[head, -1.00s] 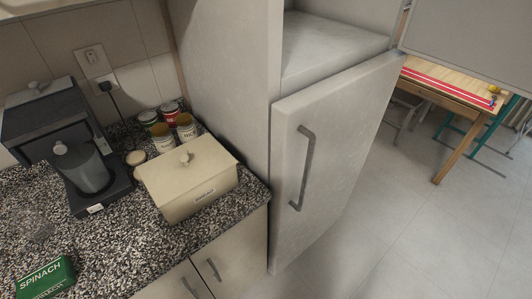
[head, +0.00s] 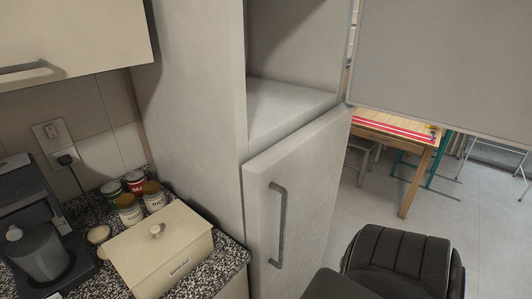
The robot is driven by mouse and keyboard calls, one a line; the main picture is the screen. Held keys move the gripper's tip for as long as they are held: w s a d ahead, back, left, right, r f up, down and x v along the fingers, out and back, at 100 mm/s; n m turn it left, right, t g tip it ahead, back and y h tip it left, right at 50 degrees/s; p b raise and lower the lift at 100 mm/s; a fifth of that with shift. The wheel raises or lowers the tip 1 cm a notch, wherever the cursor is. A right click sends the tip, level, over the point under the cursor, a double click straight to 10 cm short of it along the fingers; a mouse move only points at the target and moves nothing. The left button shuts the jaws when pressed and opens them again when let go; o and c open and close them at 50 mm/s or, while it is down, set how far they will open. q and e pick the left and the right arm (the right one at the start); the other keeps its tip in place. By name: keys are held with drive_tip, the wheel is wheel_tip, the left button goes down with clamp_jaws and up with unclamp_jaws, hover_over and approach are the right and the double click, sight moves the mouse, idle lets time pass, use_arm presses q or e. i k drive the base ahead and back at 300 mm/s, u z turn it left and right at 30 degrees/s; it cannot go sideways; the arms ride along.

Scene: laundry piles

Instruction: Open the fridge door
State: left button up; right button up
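The fridge (head: 200,110) is a tall grey-white cabinet in the middle of the head view. Its upper door (head: 440,70) stands wide open to the right, and the upper compartment (head: 285,105) looks empty. The lower door (head: 305,190) appears closed, with a vertical grey bar handle (head: 278,225) on its left side. Neither gripper shows in the view, so I cannot see any contact with a door.
On the speckled counter at left are a cream bread box (head: 160,250), several cans (head: 135,182) and a coffee machine (head: 38,235). A wooden table (head: 400,130) stands at the back right.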

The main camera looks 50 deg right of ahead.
sight(290, 188)
drive_tip(key=k, duration=0.85)
drive_tip(key=z, duration=1.75)
